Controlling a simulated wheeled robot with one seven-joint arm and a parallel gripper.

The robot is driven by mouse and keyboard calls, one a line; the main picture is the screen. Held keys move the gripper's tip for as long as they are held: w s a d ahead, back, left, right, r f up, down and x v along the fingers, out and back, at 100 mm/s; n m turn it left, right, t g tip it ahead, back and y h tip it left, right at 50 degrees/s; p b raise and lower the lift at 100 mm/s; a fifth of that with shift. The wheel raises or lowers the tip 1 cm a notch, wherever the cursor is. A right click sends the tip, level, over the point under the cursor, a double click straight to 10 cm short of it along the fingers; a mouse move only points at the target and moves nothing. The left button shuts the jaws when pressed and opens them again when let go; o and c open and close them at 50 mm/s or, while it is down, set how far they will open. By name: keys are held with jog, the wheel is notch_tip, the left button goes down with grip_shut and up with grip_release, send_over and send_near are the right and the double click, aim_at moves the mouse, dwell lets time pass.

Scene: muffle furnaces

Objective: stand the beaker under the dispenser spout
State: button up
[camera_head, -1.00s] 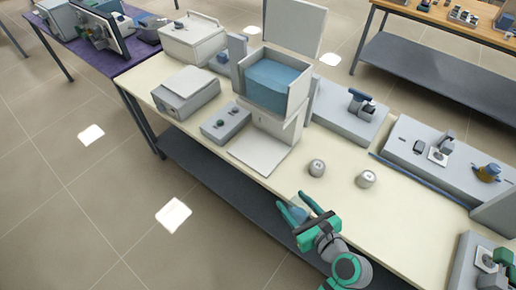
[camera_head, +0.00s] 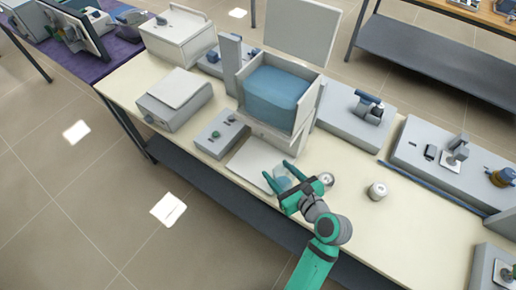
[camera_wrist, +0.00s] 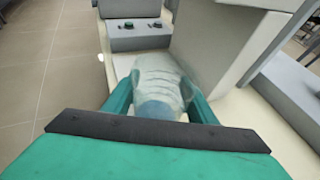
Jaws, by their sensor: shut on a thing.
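My gripper (camera_head: 279,176) is shut on a clear beaker (camera_head: 283,184), and its green fingers lie on either side of it. In the wrist view the beaker (camera_wrist: 160,78) fills the space between the fingers, with a bluish part at its near end. The dispenser (camera_head: 276,95), a pale housing with a blue tank, stands just beyond the gripper. Its flat pale base plate (camera_head: 250,160) lies at the left of the fingertips. The spout cannot be made out clearly. I cannot tell whether the beaker is over the plate or short of it.
A small grey cylinder (camera_head: 328,178) is close right of the gripper, another (camera_head: 377,191) further right. A control box (camera_head: 220,133) stands left of the base plate. Instruments (camera_head: 353,113) line the bench's back.

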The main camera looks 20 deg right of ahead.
jog(key=w+a, duration=0.1)
jog(key=w, duration=0.3)
jog(key=w+a, duration=0.1)
jog(key=w, duration=0.3)
jog(key=w+a, duration=0.1)
jog(key=w, duration=0.4)
jog(key=shift+w+f, duration=0.1)
jog(key=shift+f, duration=1.65)
jog(key=shift+f, duration=0.1)
jog(key=o, duration=1)
jog(key=shift+d, duration=0.1)
jog(key=shift+s, duration=0.2)
jog(key=v, duration=1.1)
jog(key=shift+s+d+r, duration=0.1)
jog(key=shift+s+r, duration=0.2)
